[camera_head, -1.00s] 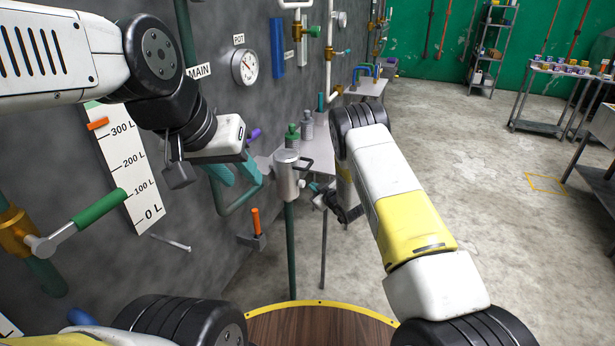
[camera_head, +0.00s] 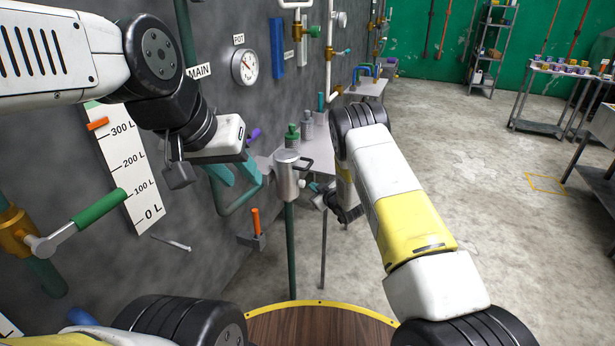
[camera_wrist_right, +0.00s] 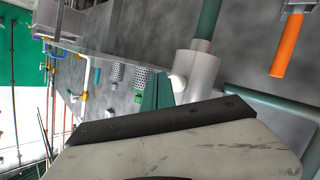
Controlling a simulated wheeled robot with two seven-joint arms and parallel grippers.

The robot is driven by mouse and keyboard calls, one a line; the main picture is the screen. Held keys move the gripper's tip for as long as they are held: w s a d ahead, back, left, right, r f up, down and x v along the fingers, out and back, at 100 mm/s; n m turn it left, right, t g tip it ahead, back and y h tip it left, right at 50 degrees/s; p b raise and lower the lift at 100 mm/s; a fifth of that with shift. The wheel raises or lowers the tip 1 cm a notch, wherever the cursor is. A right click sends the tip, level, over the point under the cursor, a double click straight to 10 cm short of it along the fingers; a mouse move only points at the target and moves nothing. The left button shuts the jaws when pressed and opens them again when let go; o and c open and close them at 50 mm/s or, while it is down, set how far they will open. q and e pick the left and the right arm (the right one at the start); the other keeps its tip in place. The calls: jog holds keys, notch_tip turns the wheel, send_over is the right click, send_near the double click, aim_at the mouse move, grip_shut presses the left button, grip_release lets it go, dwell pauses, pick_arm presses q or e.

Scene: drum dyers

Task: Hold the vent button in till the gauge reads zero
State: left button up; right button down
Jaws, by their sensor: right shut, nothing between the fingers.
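The pot gauge (camera_head: 245,67) is a round white dial on the wall under a "POT" label. Its needle runs steeply across the dial; the figures are too small to read. A grey metal cylinder (camera_head: 287,178) tops a green post, with a pale round button (camera_head: 302,183) on its right side. The button also shows in the right wrist view (camera_wrist_right: 178,84). My right gripper (camera_head: 314,187) is shut and empty, its teal tips right by the button; I cannot tell whether they touch it. My left gripper (camera_head: 238,176) is open and empty near the wall.
An orange-handled lever (camera_head: 256,222) stands left of the post. A green-handled valve (camera_head: 99,206) and a level scale (camera_head: 133,170) are at the left. Grey floor at the right is open.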

jog(key=shift+a, duration=0.15)
jog(key=shift+w+a, duration=0.1)
jog(key=shift+a, duration=0.15)
jog(key=shift+w+a, duration=0.2)
jog(key=shift+a, duration=0.35)
dwell(1.0)
jog(key=shift+d, duration=0.15)
jog(key=shift+s+d, duration=0.3)
jog(key=shift+d, duration=0.45)
jog(key=d, duration=0.1)
jog(key=s+d, duration=0.1)
jog(key=d, duration=0.2)
jog(key=shift+s+d, duration=0.3)
jog(key=shift+d, duration=0.1)
